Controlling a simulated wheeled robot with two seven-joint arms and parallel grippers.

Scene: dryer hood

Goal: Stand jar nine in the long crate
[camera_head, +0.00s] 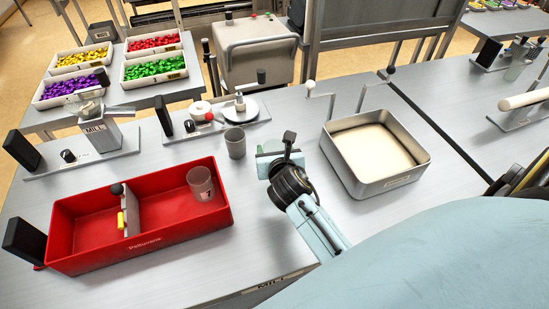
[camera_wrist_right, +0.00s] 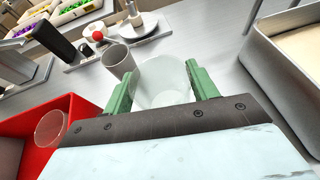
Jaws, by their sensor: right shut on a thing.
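The long red crate (camera_head: 138,250) stands at the front left, with a cross wall dividing it. A translucent jar (camera_head: 201,184) stands in its right compartment; it also shows in the right wrist view (camera_wrist_right: 50,127). My right gripper (camera_head: 270,158) is to the right of the crate, above the grey table. In the right wrist view its green fingers (camera_wrist_right: 163,88) are shut on a clear jar (camera_wrist_right: 160,82). I cannot read a number on this jar. A grey cup-like jar (camera_head: 235,143) stands on the table left of the gripper. My left gripper is not in view.
A metal tray (camera_head: 395,185) with pale contents stands to the right. A mill (camera_head: 97,130) stands behind the crate. A small stand with a white pot (camera_head: 200,110) and plate is at the back. Bare table lies between crate and gripper.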

